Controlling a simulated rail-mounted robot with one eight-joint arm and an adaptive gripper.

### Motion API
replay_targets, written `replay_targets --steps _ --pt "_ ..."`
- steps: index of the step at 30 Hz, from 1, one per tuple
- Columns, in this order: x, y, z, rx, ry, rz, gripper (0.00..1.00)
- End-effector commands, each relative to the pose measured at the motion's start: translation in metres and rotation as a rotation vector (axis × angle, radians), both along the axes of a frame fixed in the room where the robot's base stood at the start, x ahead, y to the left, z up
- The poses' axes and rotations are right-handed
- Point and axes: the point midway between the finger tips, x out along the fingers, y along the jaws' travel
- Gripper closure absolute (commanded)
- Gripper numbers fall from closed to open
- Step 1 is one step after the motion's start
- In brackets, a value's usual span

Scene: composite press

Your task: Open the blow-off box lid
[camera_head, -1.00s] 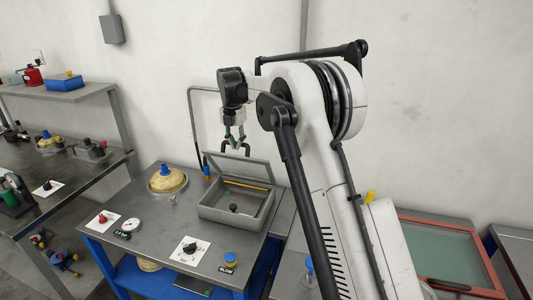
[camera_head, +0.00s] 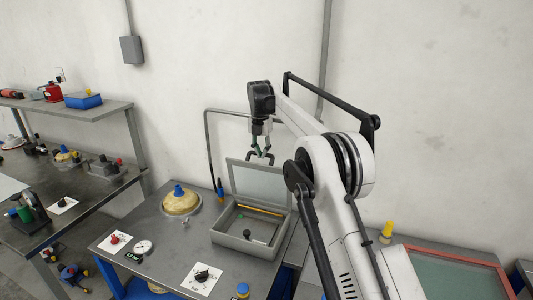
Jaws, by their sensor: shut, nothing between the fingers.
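The blow-off box (camera_head: 230,242) is a grey open-topped box on the steel table. Its lid (camera_head: 258,182) has a grey frame and a pale pane, and stands raised, nearly upright, at the box's back edge. The inside shows a yellow strip at the back and a small green spot. A black knob (camera_head: 247,234) shows at the front of the box. My gripper (camera_head: 262,158) points down at the lid's top edge, with its fingers shut and nothing seen between them. I cannot tell whether they touch the lid.
A yellow round part with a blue knob (camera_head: 180,200) sits left of the box. A gauge (camera_head: 143,247), a black dial on a white plate (camera_head: 202,276) and a blue button (camera_head: 242,289) are in front. A bent pipe (camera_head: 207,150) rises behind. The wall is close behind.

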Motion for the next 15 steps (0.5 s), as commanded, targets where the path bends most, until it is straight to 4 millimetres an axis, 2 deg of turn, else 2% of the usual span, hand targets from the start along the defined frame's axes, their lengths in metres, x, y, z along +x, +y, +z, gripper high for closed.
replay_targets --steps 15 --pt "0.0000 0.0007 0.0049 0.000 0.000 0.001 1.00"
